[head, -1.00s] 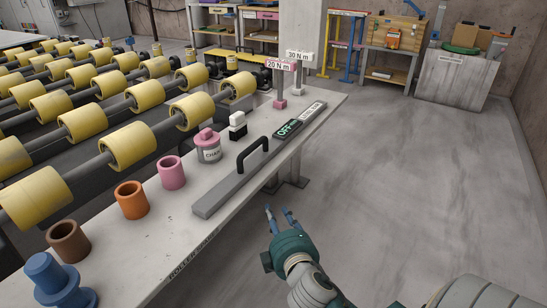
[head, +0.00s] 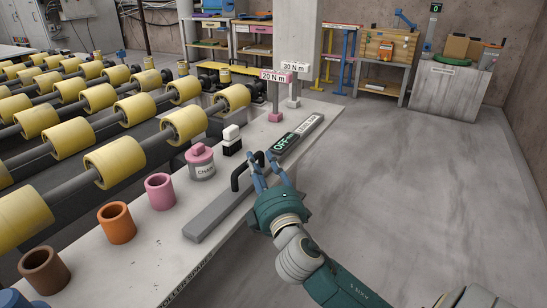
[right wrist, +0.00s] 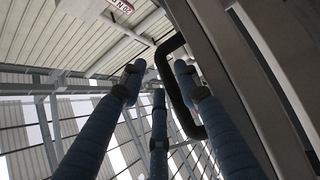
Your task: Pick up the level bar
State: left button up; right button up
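The fingers overlap the handle's far end in the head view, so contact there is unclear. In the right wrist view the handle (right wrist: 184,95) shows beyond the spread fingers (right wrist: 158,85), near the right one. My left gripper is not in view.
Two signed posts (head: 275,98) stand at the far end. Yellow rollers (head: 120,158) run along the left. Floor is clear at right.

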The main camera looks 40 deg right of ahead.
jog(key=x, duration=0.4)
jog(key=shift+w+f, duration=0.15)
grip_shut()
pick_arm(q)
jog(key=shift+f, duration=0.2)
pick_arm(e)
jog(key=shift+d, duration=0.1)
jog(key=shift+r, duration=0.75)
notch_tip(320, 180, up, 3)
jog(key=shift+f+p, duration=0.2)
jog(key=shift+p, duration=0.55)
notch_tip(320, 180, up, 6)
jog(key=shift+f+p, duration=0.2)
jog(key=shift+p, duration=0.95)
notch_tip(320, 180, up, 10)
jog(key=p, duration=0.3)
send_over(258, 155)
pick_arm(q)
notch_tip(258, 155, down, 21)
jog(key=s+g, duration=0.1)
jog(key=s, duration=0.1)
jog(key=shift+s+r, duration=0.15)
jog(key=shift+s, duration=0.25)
pick_arm(e)
jog(key=shift+w+r, duration=0.2)
jog(key=shift+w, duration=0.1)
